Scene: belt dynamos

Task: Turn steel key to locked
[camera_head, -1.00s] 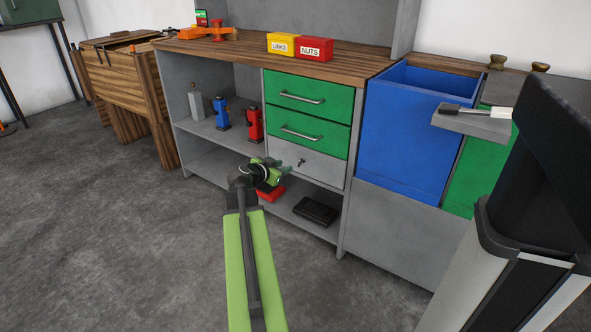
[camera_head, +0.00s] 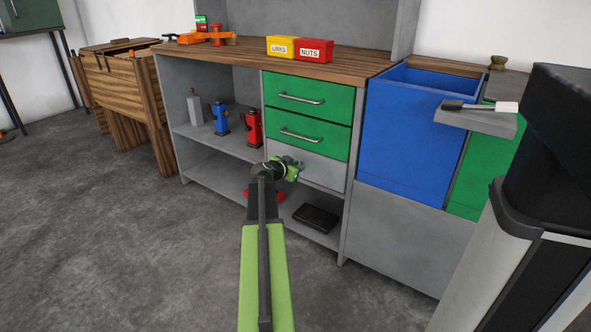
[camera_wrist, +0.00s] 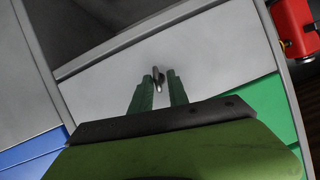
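The steel key (camera_wrist: 158,77) sits in the face of the grey drawer (camera_wrist: 110,85), seen in the wrist view. My gripper (camera_wrist: 160,74) is open, with one green finger on each side of the key. A gap shows between the key and the right finger; the left finger is close to the key, and I cannot tell whether it touches. In the head view my gripper (camera_head: 294,167) is in front of the grey drawer (camera_head: 320,171), below two green drawers, and hides the key there.
A black case (camera_head: 316,217) and a partly hidden red object (camera_head: 277,195) lie on the bottom shelf. Blue (camera_head: 220,118) and red (camera_head: 254,128) items stand on the left shelf. A blue bin (camera_head: 412,125) is right of the drawers.

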